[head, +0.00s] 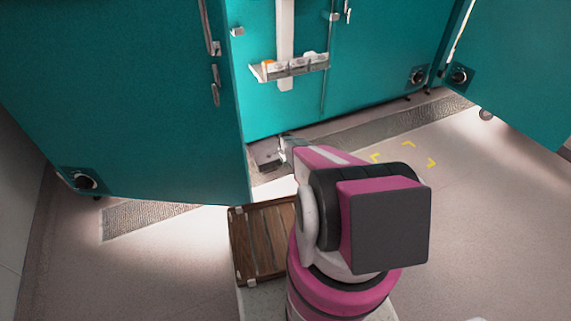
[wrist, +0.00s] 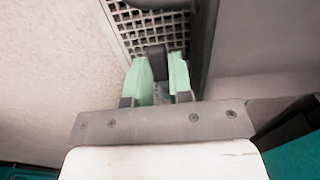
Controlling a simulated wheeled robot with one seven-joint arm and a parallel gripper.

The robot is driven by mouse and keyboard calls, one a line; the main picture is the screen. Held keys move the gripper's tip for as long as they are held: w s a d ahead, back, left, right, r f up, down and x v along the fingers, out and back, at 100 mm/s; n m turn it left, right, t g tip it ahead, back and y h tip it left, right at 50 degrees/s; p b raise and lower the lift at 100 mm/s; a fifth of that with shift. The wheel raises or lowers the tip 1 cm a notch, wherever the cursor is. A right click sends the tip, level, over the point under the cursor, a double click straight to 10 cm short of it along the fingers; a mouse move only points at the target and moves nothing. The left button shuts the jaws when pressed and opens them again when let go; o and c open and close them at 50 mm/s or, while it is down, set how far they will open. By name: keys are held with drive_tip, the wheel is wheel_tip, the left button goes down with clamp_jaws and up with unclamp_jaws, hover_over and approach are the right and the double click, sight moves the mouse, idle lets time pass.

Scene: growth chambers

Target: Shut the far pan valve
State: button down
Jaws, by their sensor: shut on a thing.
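My gripper (wrist: 164,62) has pale green fingers, shut on a dark, blocky handle (wrist: 157,60) above a floor grating. The handle looks like a valve handle, but its body is mostly hidden, and I cannot tell its turn angle. A dark rounded part (wrist: 155,3) shows beyond it at the top edge of the wrist view. In the head view my gripper (head: 283,148) is low at the foot of the teal chambers, by a small grey metal piece (head: 268,157). My arm hides much of the floor on its near side.
An open teal door (head: 130,100) stands close on the left, its edge near my arm. Another door (head: 520,75) is open at right. A ledge with small items (head: 290,68) juts above my gripper. A drain grating (head: 375,130) crosses the floor. A slatted wooden tray (head: 234,245) is nearby.

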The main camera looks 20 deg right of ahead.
drive_tip(key=shift+r, duration=0.1)
idle(0.5)
drive_tip(key=c, duration=1)
unclamp_jaws()
drive_tip(key=shift+r, duration=0.1)
wheel_tip(320, 180, up, 10)
drive_tip(key=shift+r, duration=0.25)
drive_tip(key=s+a+r+n, duration=0.3)
drive_tip(key=s+r+n, duration=0.2)
drive_tip(key=s+r, duration=0.7)
drive_tip(key=s+a+r+n, duration=0.4)
drive_tip(key=s+r+n, duration=0.1)
drive_tip(key=s+r, duration=0.7)
drive_tip(key=s+a+r+n, duration=0.4)
drive_tip(key=s+r+n, duration=0.1)
drive_tip(key=s+r, duration=0.8)
drive_tip(key=shift+a+r+n, duration=0.2)
drive_tip(key=shift+r+n, duration=0.1)
drive_tip(key=shift+r, duration=0.6)
